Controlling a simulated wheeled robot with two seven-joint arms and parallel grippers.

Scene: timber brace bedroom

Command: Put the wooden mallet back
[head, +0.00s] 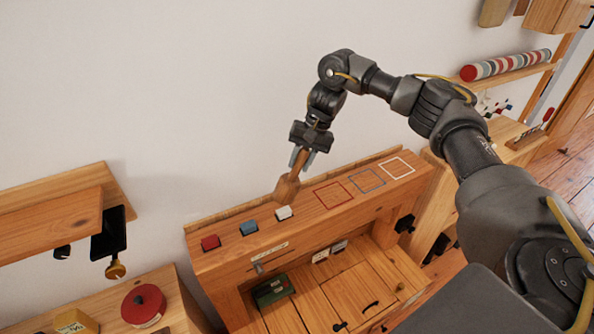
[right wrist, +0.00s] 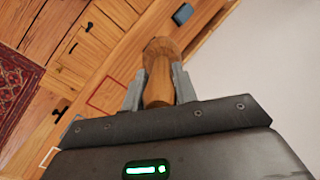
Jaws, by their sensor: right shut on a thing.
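The wooden mallet (head: 287,188) hangs head down from my right gripper (head: 303,158) in the head view. The gripper is shut on its handle. The mallet head is at the back part of the wooden bench top (head: 318,218), just behind the white block; I cannot tell whether it touches the top. In the right wrist view the mallet handle (right wrist: 158,82) lies between the two fingers of my right gripper (right wrist: 158,90), with the head beyond them. My left gripper is not in view.
Red (head: 210,242), blue (head: 249,228) and white (head: 284,212) blocks stand on the bench top. Red (head: 334,195), blue (head: 367,180) and white (head: 398,168) square outlines right of them are empty. A green box (head: 272,290) sits below. A wooden shelf (head: 60,215) is at left.

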